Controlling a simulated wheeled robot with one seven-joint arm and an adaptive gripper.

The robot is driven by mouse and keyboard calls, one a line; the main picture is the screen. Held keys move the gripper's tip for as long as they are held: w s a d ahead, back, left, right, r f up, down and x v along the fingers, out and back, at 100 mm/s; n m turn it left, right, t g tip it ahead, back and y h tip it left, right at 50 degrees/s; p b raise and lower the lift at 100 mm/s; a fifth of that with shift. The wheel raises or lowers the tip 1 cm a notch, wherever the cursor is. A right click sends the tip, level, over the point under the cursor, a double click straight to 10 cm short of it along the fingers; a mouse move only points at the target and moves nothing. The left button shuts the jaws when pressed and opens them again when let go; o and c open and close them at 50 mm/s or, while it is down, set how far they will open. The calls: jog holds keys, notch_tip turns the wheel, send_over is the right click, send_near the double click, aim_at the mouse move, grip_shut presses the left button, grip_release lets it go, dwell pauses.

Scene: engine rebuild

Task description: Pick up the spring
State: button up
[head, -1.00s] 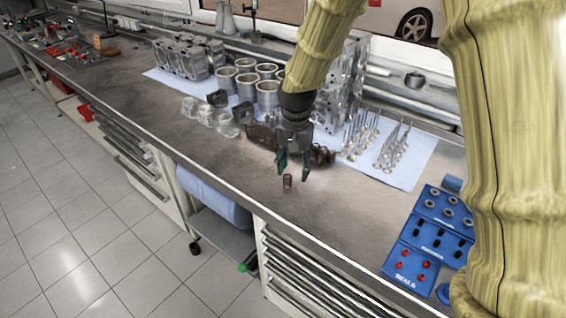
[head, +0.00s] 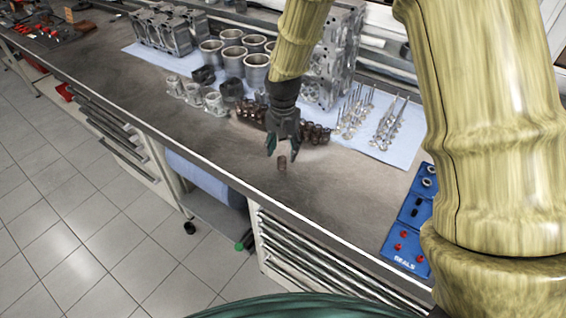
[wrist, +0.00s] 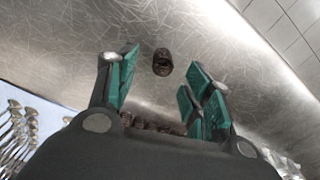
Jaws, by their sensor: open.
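A small brown coil spring (head: 282,163) stands alone on the bare metal worktop, near its front edge. It also shows in the wrist view (wrist: 162,62), beyond the fingertips and roughly centred between them. My gripper (head: 283,146) is open and empty, pointing down just above and behind the spring in the head view. Its green finger pads stand apart on either side in the wrist view. The spring appears clear of both fingers; the exact height gap is hard to tell.
More dark springs (head: 316,133) lie close behind my gripper. Valves (head: 384,125), metal cylinders (head: 257,68) and engine blocks stand on a blue cloth (head: 405,147) behind. A blue seals tray (head: 408,262) lies at right. The worktop left of the spring is clear.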

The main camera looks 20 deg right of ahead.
aim_at(282, 160)
jog(key=shift+w+f+p, duration=0.5)
jog(key=shift+w+f, duration=0.3)
jog(key=shift+f, duration=0.35)
jog(key=shift+s+f, duration=0.2)
jog(key=shift+f, duration=0.15)
jog(key=shift+s+a+f+p, duration=0.1)
jog(key=shift+s+f+p, duration=0.3)
jog(key=shift+s+p, duration=0.25)
jog(key=shift+s+f, duration=0.15)
jog(key=shift+f, duration=0.15)
jog(key=shift+w+f, duration=0.6)
jog(key=shift+f, duration=0.2)
jog(key=shift+s+r, duration=0.25)
jog(key=shift+s, duration=0.1)
jog(key=shift+c, duration=0.2)
jog(key=c, duration=0.4)
jog(key=shift+w+f, duration=0.1)
jog(key=shift+w, duration=0.1)
jog(key=c, duration=0.6)
jog(key=shift+s, duration=0.1)
jog(key=shift+c, duration=0.2)
